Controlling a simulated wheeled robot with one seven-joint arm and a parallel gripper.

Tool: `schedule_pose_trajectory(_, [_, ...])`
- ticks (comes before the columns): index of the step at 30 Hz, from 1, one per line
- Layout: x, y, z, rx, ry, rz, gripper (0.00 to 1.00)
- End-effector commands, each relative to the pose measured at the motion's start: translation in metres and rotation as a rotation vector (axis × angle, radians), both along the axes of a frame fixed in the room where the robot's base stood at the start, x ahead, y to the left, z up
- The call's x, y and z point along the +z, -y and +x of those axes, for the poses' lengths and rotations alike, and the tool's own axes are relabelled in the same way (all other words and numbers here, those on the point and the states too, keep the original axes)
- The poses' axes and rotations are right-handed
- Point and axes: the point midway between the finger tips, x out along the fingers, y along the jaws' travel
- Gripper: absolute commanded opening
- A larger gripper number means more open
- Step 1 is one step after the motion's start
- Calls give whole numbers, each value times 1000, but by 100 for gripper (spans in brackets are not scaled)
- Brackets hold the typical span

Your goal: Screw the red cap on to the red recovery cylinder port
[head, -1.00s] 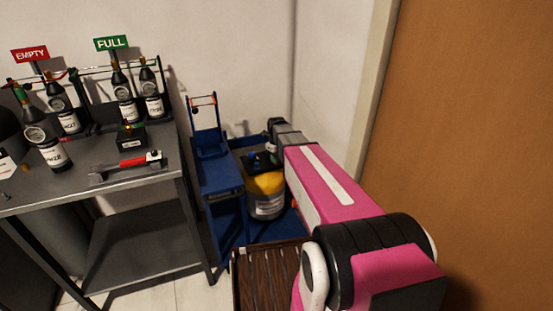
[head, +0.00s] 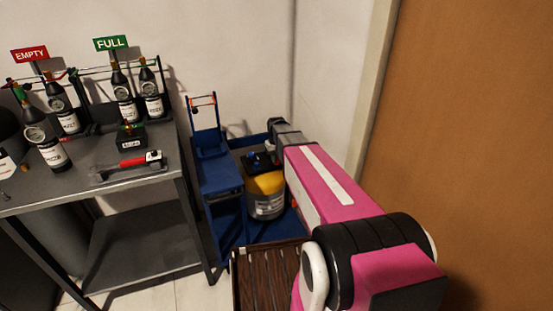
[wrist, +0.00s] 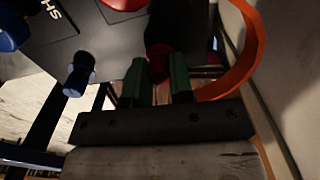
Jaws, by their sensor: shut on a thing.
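My gripper (wrist: 159,85) has two green fingers shut on a dark red piece (wrist: 158,58), which looks like the red cap. It is in deep shadow. I cannot tell whether it touches a port or its threads. The recovery cylinder (head: 266,197), grey with a yellow top, stands in a blue tray in the head view, left of my pink arm. Its red port cannot be made out there. In the wrist view a red part (wrist: 124,4) shows at the top edge, and a blue fitting (wrist: 79,73) lies left of my fingers. My fingers are hidden in the head view.
An orange ring (wrist: 250,55) curves close to the right of my fingers. A blue knob (wrist: 12,28) is at the upper left. A blue stand (head: 218,175) is left of the cylinder, beside a grey bench (head: 80,185) with bottles. A wall is close on the right.

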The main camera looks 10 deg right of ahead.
Motion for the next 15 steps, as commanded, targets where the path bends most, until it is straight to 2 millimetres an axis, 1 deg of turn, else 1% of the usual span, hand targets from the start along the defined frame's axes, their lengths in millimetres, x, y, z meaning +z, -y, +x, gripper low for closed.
schedule_pose_trajectory(6, [-1, -3, -2, -5, -4, 6, 0])
schedule_pose_trajectory(7, [-1, -3, -2, -5, -4, 6, 25])
schedule_pose_trajectory(8, [-1, -3, -1, -5, -4, 6, 35])
schedule_pose_trajectory(9, [-1, -3, -1, -5, -3, 7, 37])
schedule_pose_trajectory(15, [0, -2, -1, -4, -2, 4, 37])
